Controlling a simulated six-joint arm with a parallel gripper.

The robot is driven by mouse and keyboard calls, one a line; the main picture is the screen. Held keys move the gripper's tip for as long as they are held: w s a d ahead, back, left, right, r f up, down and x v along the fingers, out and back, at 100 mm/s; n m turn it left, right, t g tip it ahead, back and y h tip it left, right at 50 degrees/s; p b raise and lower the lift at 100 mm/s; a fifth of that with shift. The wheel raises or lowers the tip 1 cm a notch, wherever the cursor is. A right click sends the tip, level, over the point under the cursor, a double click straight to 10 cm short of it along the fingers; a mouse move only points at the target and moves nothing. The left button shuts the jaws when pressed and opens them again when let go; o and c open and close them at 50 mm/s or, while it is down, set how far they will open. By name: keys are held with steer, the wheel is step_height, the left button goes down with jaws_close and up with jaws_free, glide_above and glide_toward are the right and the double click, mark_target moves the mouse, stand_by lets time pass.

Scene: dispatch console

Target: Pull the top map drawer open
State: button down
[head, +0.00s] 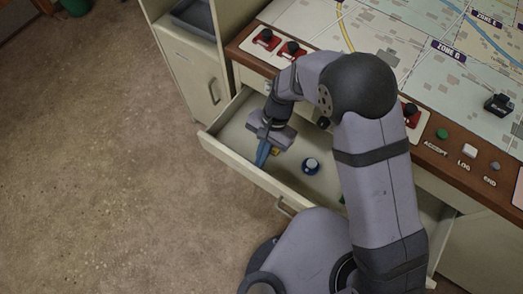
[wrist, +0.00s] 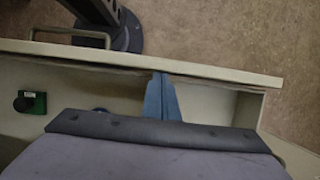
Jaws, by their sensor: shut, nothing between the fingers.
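The top map drawer (head: 235,158) is pulled out from under the map console, and its cream front panel crosses the wrist view (wrist: 215,75). Its metal handle (head: 285,207) is on the outer face and shows at the upper left of the wrist view (wrist: 70,36). My gripper (head: 262,156) is inside the open drawer, behind the front panel, with its blue fingers shut and empty. In the wrist view the fingertips (wrist: 160,82) are close against the panel's inner side; I cannot tell whether they touch. My arm hides part of the drawer.
In the drawer are a blue-and-white round item (head: 310,166), a small yellow item (head: 275,151) and a green-and-black item (wrist: 31,102). The map tabletop (head: 420,60) with red switches stands behind. A side cabinet (head: 190,75) is at left. The floor (head: 100,170) in front is clear.

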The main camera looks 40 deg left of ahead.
mark_target(252, 172)
steer(key=s+p, duration=0.1)
steer(key=s, duration=0.8)
steer(key=shift+s, duration=0.15)
steer(key=w+p, duration=0.1)
steer(key=w, duration=0.3)
steer(key=shift+w, duration=0.15)
steer(key=v, duration=1)
steer(key=shift+b, duration=0.4)
